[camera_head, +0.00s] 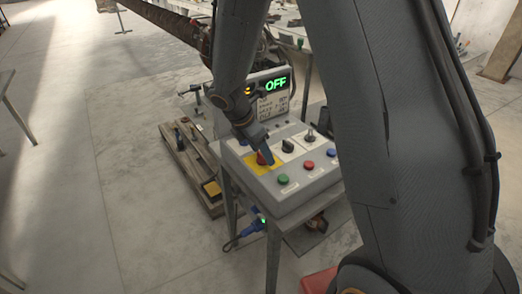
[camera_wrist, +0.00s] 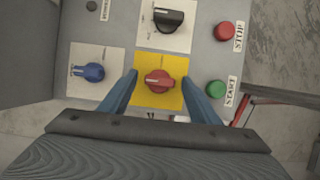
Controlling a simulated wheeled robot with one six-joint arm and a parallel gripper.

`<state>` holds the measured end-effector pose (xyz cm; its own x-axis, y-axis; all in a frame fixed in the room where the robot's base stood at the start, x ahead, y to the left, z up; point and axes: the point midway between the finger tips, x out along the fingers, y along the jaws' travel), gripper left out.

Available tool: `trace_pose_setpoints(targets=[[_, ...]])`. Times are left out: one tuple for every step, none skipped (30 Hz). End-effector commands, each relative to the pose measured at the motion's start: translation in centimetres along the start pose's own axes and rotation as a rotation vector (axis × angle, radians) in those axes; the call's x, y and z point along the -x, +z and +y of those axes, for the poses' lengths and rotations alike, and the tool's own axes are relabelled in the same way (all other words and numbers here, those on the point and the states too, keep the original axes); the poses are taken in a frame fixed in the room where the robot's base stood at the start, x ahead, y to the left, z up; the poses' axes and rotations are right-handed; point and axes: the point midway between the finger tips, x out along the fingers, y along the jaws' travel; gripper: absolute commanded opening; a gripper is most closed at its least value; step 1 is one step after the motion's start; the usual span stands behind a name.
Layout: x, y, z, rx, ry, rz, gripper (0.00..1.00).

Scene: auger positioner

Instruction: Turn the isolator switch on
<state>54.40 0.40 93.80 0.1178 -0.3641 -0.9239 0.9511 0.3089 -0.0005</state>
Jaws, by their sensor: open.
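The isolator switch, a red rotary knob (camera_wrist: 159,81) on a yellow plate (camera_wrist: 157,101), shows in the wrist view with its handle lying roughly crosswise in the picture. My gripper (camera_wrist: 159,78) is open, with one blue finger on each side of the knob. I cannot tell whether either finger touches it. In the head view the red knob (camera_head: 263,158) is partly hidden by my gripper (camera_head: 259,145), which points down at it from above. The display (camera_head: 275,84) behind the panel reads OFF in green.
Close by on the panel (camera_head: 310,193) are a blue knob (camera_wrist: 92,72), a black knob (camera_wrist: 169,18), a red STOP button (camera_wrist: 224,31) and a green START button (camera_wrist: 216,89). A small lever (camera_head: 311,134) stands at the panel's back. A wooden pallet (camera_head: 190,170) lies on the floor at left.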

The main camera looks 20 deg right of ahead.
Motion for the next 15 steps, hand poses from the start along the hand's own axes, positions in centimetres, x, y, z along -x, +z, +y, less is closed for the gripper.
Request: trace_pose_setpoints(targets=[[-0.03,0.02,0.01,0.0,0.0,0.0,0.57],[-0.04,0.02,0.01,-0.001,0.0,0.0,0.57],[-0.03,0.01,0.01,-0.001,0.001,0.0,0.57],[-0.03,0.01,0.02,0.0,0.001,0.0,0.57],[-0.02,0.01,0.02,0.0,0.001,0.0,0.57],[-0.02,0.01,0.01,0.0,0.0,0.0,0.57],[-0.02,0.0,0.01,0.0,0.0,0.0,0.52],[-0.02,0.0,0.01,0.0,0.0,0.0,0.46],[-0.01,0.0,0.01,0.0,0.0,0.0,0.4],[-0.01,0.0,0.01,0.0,0.0,0.0,0.35],[-0.01,0.0,0.01,0.0,0.0,0.0,0.3],[-0.01,0.0,0.01,0.0,0.0,0.0,0.23],[-0.01,0.0,0.01,0.0,0.0,0.0,0.18],[0.0,0.0,0.01,0.0,0.0,0.0,0.15],[0.0,0.0,0.01,0.0,0.0,0.0,0.15]])
